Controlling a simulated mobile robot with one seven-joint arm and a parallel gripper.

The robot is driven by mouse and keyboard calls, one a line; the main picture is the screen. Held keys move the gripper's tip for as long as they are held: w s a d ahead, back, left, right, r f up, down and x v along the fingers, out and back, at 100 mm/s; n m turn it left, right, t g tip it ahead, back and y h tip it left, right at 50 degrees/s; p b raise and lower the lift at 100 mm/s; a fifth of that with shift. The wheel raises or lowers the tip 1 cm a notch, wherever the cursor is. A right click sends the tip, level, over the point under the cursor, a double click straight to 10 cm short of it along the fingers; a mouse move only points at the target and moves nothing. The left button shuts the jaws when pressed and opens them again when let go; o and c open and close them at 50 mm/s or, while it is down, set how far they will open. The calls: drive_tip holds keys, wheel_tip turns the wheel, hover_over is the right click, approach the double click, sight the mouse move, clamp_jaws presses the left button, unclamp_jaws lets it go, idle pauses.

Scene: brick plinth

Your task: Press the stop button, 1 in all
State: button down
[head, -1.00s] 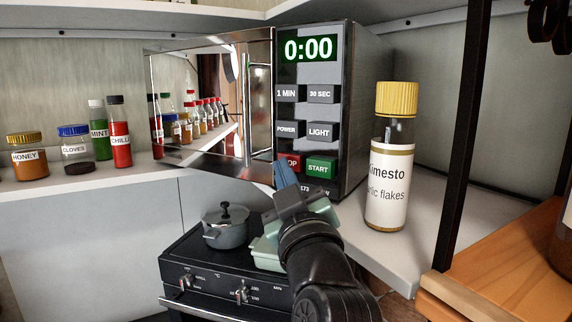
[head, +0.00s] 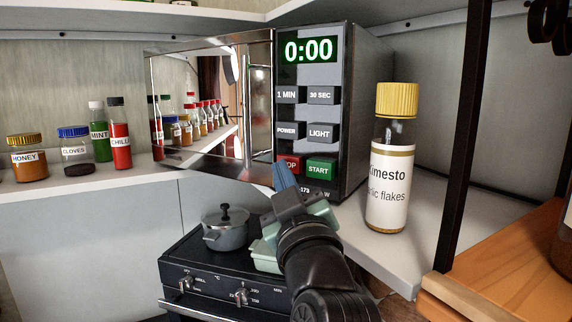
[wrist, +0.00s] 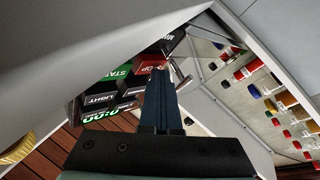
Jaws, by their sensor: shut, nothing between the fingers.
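The microwave (head: 352,110) stands on the shelf with its display (head: 308,50) reading 0:00. Its red stop button (head: 291,164) is at the lower left of the keypad, left of the green START button (head: 320,169). My gripper (head: 283,172) is shut and empty, with its fingertips in front of the lower part of the stop button, hiding some of its lettering. In the wrist view the shut blue fingers (wrist: 162,80) point toward the red stop button (wrist: 149,67). I cannot tell whether the tips touch it.
A tall yellow-capped flakes jar (head: 388,185) stands right of the microwave. Several spice jars, including a chilli jar (head: 119,135), stand on the left shelf. A grey pot (head: 226,230) sits on the small stove (head: 190,262) below. A dark post (head: 466,130) rises at the right.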

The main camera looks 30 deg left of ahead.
drive_tip(key=shift+s, duration=0.75)
drive_tip(key=shift+f, duration=0.1)
drive_tip(key=shift+s, duration=2.5)
